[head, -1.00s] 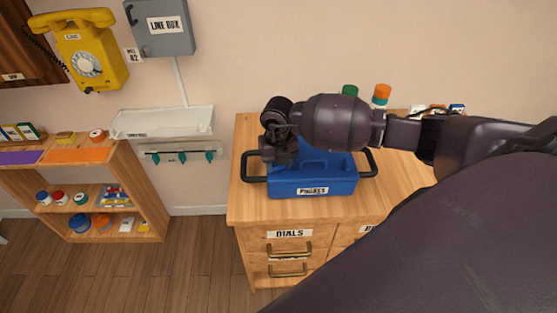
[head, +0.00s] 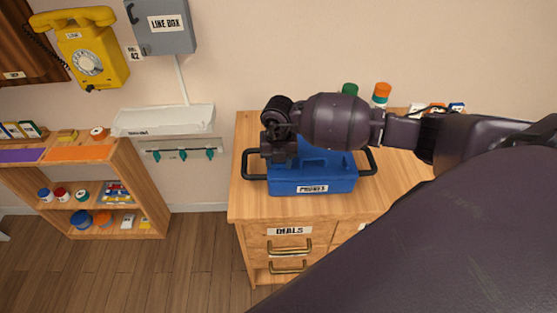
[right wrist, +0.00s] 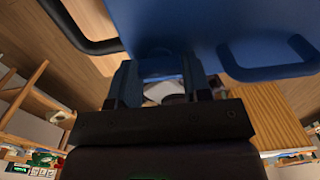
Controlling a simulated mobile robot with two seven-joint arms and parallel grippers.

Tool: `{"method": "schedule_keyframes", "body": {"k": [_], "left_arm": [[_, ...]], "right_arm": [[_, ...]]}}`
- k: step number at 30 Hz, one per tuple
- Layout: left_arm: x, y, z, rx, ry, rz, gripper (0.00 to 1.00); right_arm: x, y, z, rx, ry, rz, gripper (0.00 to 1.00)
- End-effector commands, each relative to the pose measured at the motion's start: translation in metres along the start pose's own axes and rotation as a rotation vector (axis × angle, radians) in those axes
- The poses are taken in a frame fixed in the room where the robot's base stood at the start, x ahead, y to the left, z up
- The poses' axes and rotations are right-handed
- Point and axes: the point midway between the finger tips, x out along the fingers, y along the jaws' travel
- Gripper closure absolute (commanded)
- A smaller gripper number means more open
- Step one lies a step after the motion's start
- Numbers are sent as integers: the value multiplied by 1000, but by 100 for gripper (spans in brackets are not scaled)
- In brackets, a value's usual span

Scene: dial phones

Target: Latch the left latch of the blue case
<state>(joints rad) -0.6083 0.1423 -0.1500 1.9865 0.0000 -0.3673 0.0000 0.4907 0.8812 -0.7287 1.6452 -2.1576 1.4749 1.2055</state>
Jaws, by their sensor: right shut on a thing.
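The blue case (head: 325,181) stands on the wooden cabinet top, with a white label on its front and a dark handle on each side. My right gripper (head: 277,160) is at the left part of the case, pointing down, and covers the left latch area. In the right wrist view the blue case (right wrist: 210,25) fills the top, and my right gripper (right wrist: 162,85) has its two fingers close against the case's edge. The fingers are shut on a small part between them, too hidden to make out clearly. The left latch itself cannot be seen in the head view. My left gripper is out of view.
The cabinet (head: 255,200) has labelled drawers with brass handles. Green (head: 350,90) and orange-topped (head: 381,95) containers stand behind the case. A shelf (head: 125,165) with small items, a yellow phone (head: 85,50) and a grey line box (head: 163,28) are at left. My right arm blocks the right side.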

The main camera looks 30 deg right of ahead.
Motion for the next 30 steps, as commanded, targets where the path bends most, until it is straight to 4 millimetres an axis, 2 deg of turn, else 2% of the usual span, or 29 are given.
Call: {"method": "schedule_keyframes", "body": {"k": [1,6,17,20,30], "left_arm": [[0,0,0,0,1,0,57],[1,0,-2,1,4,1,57],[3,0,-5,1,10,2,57],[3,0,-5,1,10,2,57],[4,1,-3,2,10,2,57]], "right_arm": [[0,0,0,0,1,0,53],[0,0,0,0,1,0,30],[-6,0,0,-2,0,1,30],[-17,0,1,-2,-2,1,30],[-77,0,0,-2,-2,1,30]]}}
